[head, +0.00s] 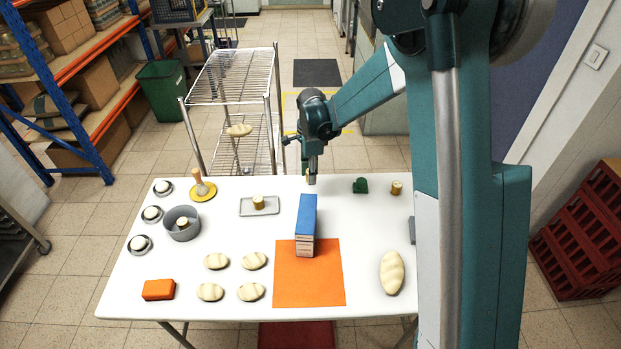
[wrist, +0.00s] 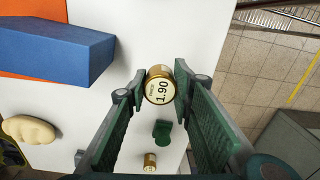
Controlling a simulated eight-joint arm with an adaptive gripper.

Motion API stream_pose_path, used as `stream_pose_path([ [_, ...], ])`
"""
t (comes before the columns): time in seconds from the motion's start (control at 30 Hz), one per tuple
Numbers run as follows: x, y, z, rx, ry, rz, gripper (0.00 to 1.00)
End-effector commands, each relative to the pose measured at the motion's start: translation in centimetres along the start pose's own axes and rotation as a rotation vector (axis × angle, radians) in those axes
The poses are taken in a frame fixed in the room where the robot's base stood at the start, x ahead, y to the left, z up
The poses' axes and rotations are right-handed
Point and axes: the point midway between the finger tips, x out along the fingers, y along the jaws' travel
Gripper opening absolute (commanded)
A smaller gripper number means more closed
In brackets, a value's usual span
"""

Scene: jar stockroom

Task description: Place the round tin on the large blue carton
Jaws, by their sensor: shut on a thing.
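The round tin (wrist: 159,88) is gold with a pale lid marked 1.90. In the wrist view it sits between the two fingertips of my gripper (wrist: 157,90), which is shut on it. In the head view my gripper (head: 312,178) is just beyond the far end of the large blue carton and mostly hides the tin; I cannot tell whether the tin touches the table. The large blue carton (head: 307,215) has a blue top and a pale near end, and stands partly on an orange mat (head: 290,285). The carton also shows at upper left in the wrist view (wrist: 60,50).
Similar tins stand on a small tray (head: 245,212), in a grey round pan (head: 172,233) and at the right (head: 397,188), near a green object (head: 360,185). Several pale loaves (head: 216,261) and an orange block (head: 158,290) lie at front left. The carton's top is clear.

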Motion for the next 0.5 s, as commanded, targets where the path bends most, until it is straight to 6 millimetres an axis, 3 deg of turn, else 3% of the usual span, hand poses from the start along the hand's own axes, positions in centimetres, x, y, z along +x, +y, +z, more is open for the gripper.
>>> stream_pose_path([
  [0.27, -1.4, 1.2, 0.4, -0.003, 0.000, 0.002, 0.12],
  [0.5, -4.5, 4.3, 1.5, -0.010, 0.000, 0.006, 0.12],
])
